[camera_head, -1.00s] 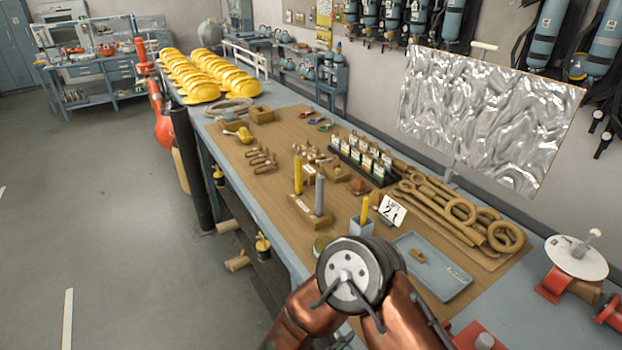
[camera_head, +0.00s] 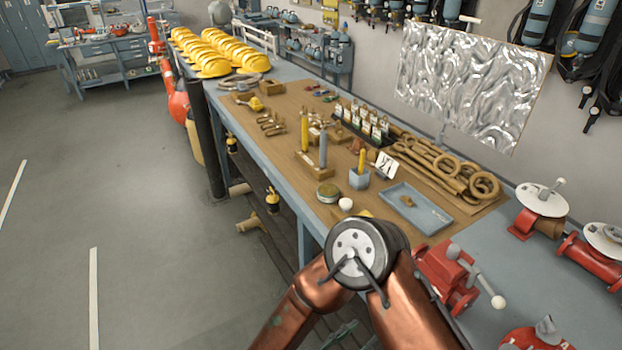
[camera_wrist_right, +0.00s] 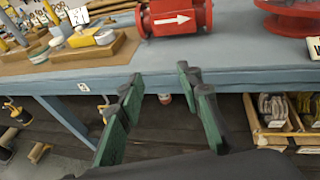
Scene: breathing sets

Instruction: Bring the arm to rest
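My right arm, copper-coloured with a dark round joint, rises at the bottom middle of the head view. My right gripper (camera_head: 340,335) shows there only as a small green and dark part at the bottom edge, beside the arm. In the right wrist view the same gripper (camera_wrist_right: 160,95) has its two green-padded fingers spread apart with nothing between them. The fingers are in front of the workbench's (camera_wrist_right: 240,78) front edge in the picture, over the dark lower shelf area. I cannot tell the exact gap to the bench. My left gripper is not in view.
The workbench (camera_head: 285,195) holds a grey tray (camera_head: 418,208), yellow helmets (camera_head: 215,58) and a red valve (camera_head: 447,277) near my arm. A red valve with a white arrow (camera_wrist_right: 175,17) and wooden crates (camera_wrist_right: 272,125) show in the wrist view. The floor (camera_head: 120,180) at left is clear.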

